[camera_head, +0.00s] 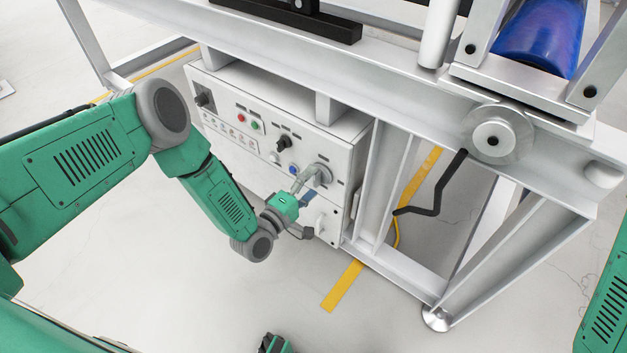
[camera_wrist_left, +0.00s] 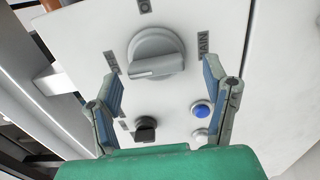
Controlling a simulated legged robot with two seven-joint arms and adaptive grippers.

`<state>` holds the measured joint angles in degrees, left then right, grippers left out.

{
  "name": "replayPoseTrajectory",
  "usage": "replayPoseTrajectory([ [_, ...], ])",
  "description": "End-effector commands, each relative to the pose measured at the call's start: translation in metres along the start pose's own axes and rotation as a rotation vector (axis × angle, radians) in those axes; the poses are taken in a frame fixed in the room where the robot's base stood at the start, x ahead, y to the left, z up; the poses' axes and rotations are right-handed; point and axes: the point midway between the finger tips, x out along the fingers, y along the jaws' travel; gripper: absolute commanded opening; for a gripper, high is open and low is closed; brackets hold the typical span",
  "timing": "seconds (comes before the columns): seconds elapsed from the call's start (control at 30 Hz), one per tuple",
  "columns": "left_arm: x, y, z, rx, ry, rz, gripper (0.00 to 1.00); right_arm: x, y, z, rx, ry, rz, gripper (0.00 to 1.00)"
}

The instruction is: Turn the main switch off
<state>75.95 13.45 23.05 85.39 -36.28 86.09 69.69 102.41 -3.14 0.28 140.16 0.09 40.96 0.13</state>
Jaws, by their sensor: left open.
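The main switch is a large grey round knob (camera_wrist_left: 157,52) with a raised grip bar on the white control panel. It also shows in the head view (camera_head: 321,173), partly behind my gripper. In the wrist view its bar lies nearly level, with a label plate on each side and one above; the right one reads MAIN. My left gripper (camera_wrist_left: 162,78) is open, its two blue-padded fingers apart on either side of the knob's lower part. I see no clear contact. It also shows in the head view (camera_head: 301,182). A small green and dark part of mine, possibly my right gripper (camera_head: 272,344), shows at the bottom edge.
A black selector knob (camera_head: 284,143), a blue button (camera_head: 292,169) and red and green buttons (camera_head: 248,121) are near the switch. A black crank handle (camera_head: 436,195) hangs right of the panel. The white frame's beam (camera_head: 330,75) runs above. The floor in front is clear.

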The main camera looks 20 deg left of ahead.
Motion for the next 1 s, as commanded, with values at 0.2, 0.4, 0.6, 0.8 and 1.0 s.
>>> replayPoseTrajectory([
  [0.2,-0.048,-0.002,-0.001,-0.004,0.002,-0.007,0.69,0.000,0.000,0.000,0.000,0.000,0.000,0.40],
  [0.4,-0.086,-0.003,-0.001,-0.004,0.002,-0.007,0.69,0.000,0.000,0.000,0.000,0.000,0.000,0.40],
  [0.6,-0.103,-0.003,-0.001,-0.002,0.001,-0.007,0.69,0.000,0.000,0.000,0.000,0.000,0.000,0.40],
  [0.8,-0.105,-0.003,-0.001,-0.002,0.000,-0.005,0.69,0.000,0.000,0.000,0.000,0.000,0.000,0.40],
  [1.0,-0.105,-0.003,-0.001,-0.002,0.001,-0.005,0.69,0.001,0.000,-0.002,0.000,-0.002,0.000,0.40],
])
